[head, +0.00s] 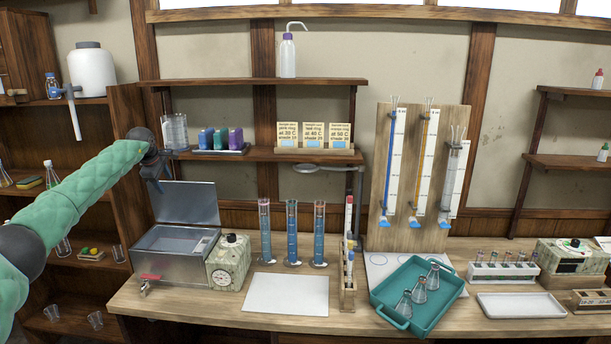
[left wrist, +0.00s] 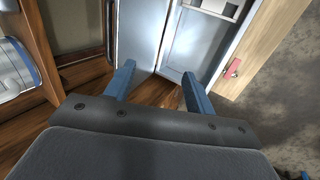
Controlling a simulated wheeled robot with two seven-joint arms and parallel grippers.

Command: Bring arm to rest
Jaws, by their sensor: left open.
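My left arm comes in from the left in the head view, covered in green padding. Its left gripper (head: 157,170) is up in front of the left end of the wall shelf, above and left of the open metal water bath (head: 172,240). In the left wrist view the two blue fingers of the left gripper (left wrist: 158,88) are spread apart with nothing between them. The bath's metal walls show beyond the fingertips, with a red handle (left wrist: 233,69) to the right. My right gripper is in neither view.
The bench (head: 240,322) holds a dial box (head: 229,262), several blue-filled cylinders, a white mat (head: 286,294), and a teal tray (head: 448,300) with flasks. The wall shelf (head: 260,154) with beakers and cards is close to the gripper. A wooden side cabinet (head: 127,130) stands left.

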